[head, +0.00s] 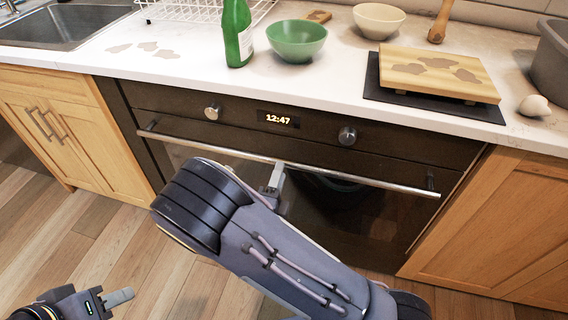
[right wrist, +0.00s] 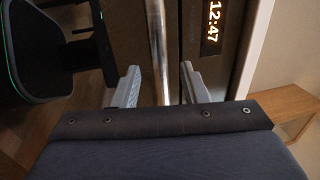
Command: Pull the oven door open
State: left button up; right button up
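The black oven (head: 345,205) is built in under the counter, and its door looks closed. A silver bar handle (head: 375,182) runs across the top of the door; it also shows upright in the right wrist view (right wrist: 157,45). My right gripper (head: 273,180) is at the middle of the handle. In the right wrist view its two fingers (right wrist: 158,88) are apart, one on each side of the bar, with gaps visible. My right arm hides part of the door. My left gripper (head: 118,298) is low at the left, away from the oven; its finger opening is unclear.
Wooden cabinets flank the oven, left (head: 75,125) and right (head: 500,225). The counter above holds a green bottle (head: 238,35), a green bowl (head: 296,42) and a wooden board (head: 435,75). Wood floor (head: 120,235) in front of the oven looks clear.

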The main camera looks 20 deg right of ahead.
jog(key=shift+x, duration=2.35)
jog(key=shift+c, duration=0.3)
grip_shut()
